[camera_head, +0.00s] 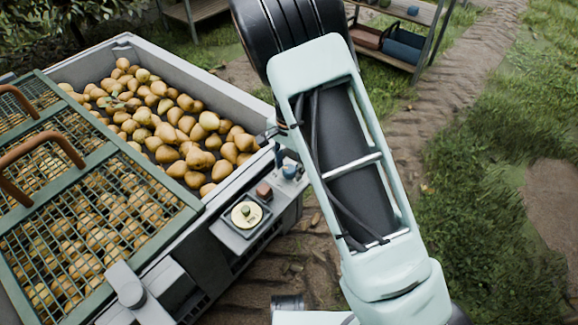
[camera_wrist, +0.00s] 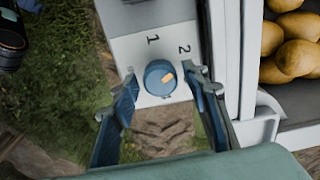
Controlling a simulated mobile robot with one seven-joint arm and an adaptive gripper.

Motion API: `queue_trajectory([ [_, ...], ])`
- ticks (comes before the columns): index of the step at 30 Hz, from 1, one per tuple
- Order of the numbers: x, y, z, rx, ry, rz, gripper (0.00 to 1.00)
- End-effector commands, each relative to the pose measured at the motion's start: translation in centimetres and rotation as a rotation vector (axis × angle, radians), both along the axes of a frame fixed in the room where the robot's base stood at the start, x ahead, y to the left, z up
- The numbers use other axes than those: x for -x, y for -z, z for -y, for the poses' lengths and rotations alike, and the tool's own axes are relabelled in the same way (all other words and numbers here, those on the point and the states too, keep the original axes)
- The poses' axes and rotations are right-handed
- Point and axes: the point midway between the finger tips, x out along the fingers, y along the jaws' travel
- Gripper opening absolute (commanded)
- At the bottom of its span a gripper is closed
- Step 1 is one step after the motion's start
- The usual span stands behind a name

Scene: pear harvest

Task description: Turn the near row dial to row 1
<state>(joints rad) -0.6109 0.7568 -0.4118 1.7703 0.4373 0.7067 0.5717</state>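The mark slants to the upper right, toward the 2 side rather than the 1. My gripper (camera_wrist: 159,72) is open, with one blue-grey finger on each side of the dial. A gap shows at the left finger; the right fingertip is close to the dial, and I cannot tell if it touches. In the head view a small blue knob (camera_head: 289,171) shows beside my arm, which hides most of my gripper.
A grey bin (camera_head: 228,188) full of pears stands left, partly under green mesh lids (camera_head: 103,158) with brown handles. A cream round dial (camera_head: 247,214) and a reddish button (camera_head: 264,190) sit on its side panel. Shelves (camera_head: 392,52) stand behind; grass and dirt lie right.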

Motion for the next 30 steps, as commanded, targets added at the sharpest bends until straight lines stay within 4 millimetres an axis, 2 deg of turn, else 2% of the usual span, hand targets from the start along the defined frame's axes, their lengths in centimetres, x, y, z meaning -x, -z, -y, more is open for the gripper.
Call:
queue_trajectory([
  [1,0.00,-0.02,0.00,0.000,0.000,0.000,0.34],
  [9,-0.01,-0.03,0.01,0.000,0.000,0.000,0.06],
  [20,-0.03,-0.10,0.06,-0.001,-0.067,0.001,0.06],
  [30,-0.06,-0.17,0.08,-0.002,-0.325,0.001,0.06],
])
